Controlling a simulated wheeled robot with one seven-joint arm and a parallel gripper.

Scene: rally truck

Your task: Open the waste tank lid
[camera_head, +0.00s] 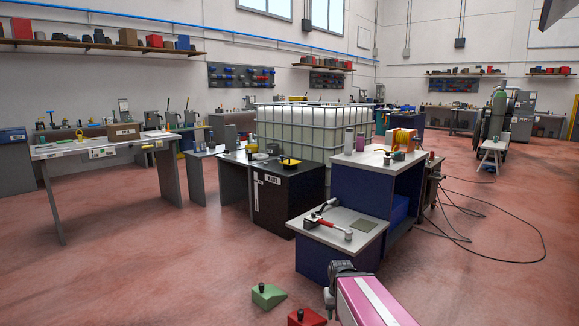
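A large pale tank in a metal cage (292,128) stands in the middle of the room. No lid can be made out on its top. In front of it stands a black cabinet (290,205) with a small white label too small to read surely. A yellow piece with a dark knob (289,162) lies on the cabinet's top. I cannot tell which of these is the waste tank or its lid. No gripper fingers can be made out in this view.
A blue bench (361,190) with a lower step (340,240) bearing a red-handled tool stands right of the cabinet. A green wedge (268,294) and a red wedge (306,318) lie on the floor. Cables (515,262) lie right; the left floor is clear.

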